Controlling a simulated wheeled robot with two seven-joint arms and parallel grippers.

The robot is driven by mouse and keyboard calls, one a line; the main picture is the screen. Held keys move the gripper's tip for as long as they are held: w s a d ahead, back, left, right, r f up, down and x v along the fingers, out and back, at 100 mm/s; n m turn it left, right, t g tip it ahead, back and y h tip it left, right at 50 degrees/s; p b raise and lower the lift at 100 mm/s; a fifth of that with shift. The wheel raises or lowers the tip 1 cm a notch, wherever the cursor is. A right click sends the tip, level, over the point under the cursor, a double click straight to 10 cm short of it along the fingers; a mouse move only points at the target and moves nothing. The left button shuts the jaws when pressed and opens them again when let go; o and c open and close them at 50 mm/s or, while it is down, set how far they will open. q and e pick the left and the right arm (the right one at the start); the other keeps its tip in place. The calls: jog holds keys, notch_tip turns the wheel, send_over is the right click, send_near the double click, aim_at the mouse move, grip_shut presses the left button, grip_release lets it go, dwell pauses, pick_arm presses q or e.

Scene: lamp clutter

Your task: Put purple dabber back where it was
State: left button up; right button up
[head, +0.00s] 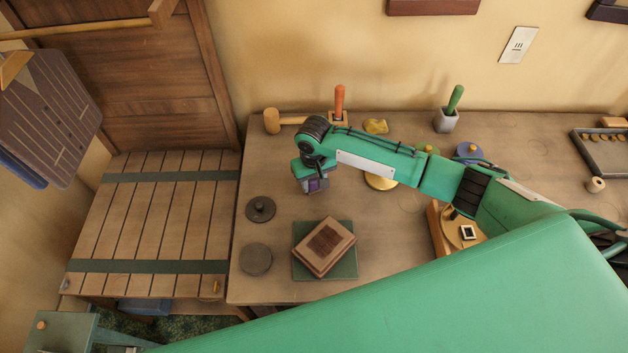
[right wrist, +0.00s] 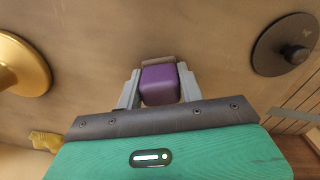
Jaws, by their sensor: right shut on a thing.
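The purple dabber (right wrist: 160,84) is between the two fingers of my right gripper (right wrist: 158,88) in the right wrist view. Its purple block face shows there, with a brownish strip along one edge. In the head view my right gripper (head: 314,188) hangs over the left half of the table, and a bit of purple (head: 316,184) shows at its fingers. The gripper is shut on the dabber. I cannot tell whether the dabber touches the table. My left gripper is not in view.
On the table (head: 285,285) are a dark knobbed disc (head: 260,209), a plain disc (head: 256,259) and books (head: 324,246). Behind stand a mallet (head: 271,121), an orange-handled tool (head: 339,100), a yellow lump (head: 376,126) and a green-handled tool (head: 455,98). A gold base (head: 381,182) is right of the gripper.

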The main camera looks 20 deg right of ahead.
jog(key=shift+f, duration=0.15)
jog(key=o, duration=0.9)
notch_tip(320, 180, up, 12)
jog(key=shift+r+b, duration=0.2)
jog(key=shift+b, duration=0.25)
